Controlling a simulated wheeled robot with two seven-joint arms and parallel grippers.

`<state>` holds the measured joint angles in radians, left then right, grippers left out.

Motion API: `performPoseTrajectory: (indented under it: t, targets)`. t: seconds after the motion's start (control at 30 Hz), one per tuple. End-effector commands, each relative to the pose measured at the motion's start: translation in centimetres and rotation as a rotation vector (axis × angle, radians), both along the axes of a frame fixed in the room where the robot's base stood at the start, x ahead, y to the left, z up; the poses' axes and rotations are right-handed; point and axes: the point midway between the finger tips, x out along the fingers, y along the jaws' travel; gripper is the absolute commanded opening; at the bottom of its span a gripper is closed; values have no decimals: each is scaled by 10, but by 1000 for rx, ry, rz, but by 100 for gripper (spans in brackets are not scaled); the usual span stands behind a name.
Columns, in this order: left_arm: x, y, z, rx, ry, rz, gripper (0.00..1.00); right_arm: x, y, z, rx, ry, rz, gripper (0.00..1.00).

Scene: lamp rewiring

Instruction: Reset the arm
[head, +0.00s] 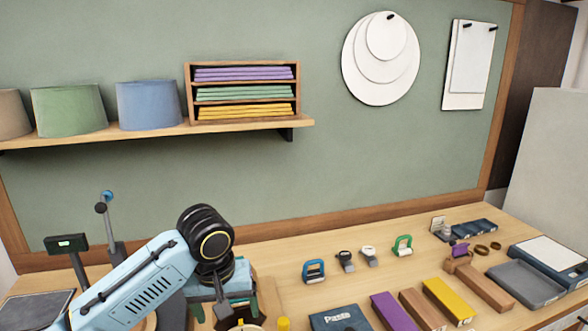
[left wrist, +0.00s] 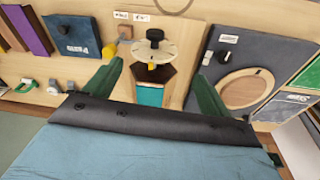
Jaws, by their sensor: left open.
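My left arm comes in from the lower left in the head view, its black wrist bent down over the bench. My left gripper (head: 226,303) is low in that view and partly hidden by the wrist. In the left wrist view the two green fingers of this gripper (left wrist: 159,72) are wide apart, with nothing held between them. Beyond the fingers lies a wooden fixture with a black knob (left wrist: 155,36) and a teal inside. I cannot tell how far the fingers are above it. My right gripper is in neither view.
The workbench (head: 290,262) carries a blue clamp (head: 313,270), a green clamp (head: 402,244), a yellow block (head: 449,299), a purple block (head: 392,313) and a grey tray (head: 525,283). A shelf (head: 60,138) holds lampshades and a rack (head: 243,91). The air above the bench's right is clear.

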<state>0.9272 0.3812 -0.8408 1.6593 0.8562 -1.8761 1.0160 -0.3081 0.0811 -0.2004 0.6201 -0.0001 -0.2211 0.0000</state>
Motion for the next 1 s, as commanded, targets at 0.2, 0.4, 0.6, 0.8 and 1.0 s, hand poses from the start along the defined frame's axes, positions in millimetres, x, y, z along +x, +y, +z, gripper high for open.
performPoseTrajectory:
  t: [0.2, 0.4, 0.6, 0.8, 1.0]
  targets:
    - [-32, -20, -40, -68, -14, -121, 83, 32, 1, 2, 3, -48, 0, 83]
    - [-78, -33, -83, -151, -59, -234, 83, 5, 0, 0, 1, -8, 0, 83]
    - [-128, -24, -115, -189, -126, -288, 83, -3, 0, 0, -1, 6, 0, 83]
    - [-181, 7, -138, -151, -178, -291, 83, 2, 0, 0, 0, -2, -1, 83]
    - [-225, 43, -148, -65, -190, -289, 83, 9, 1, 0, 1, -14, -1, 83]
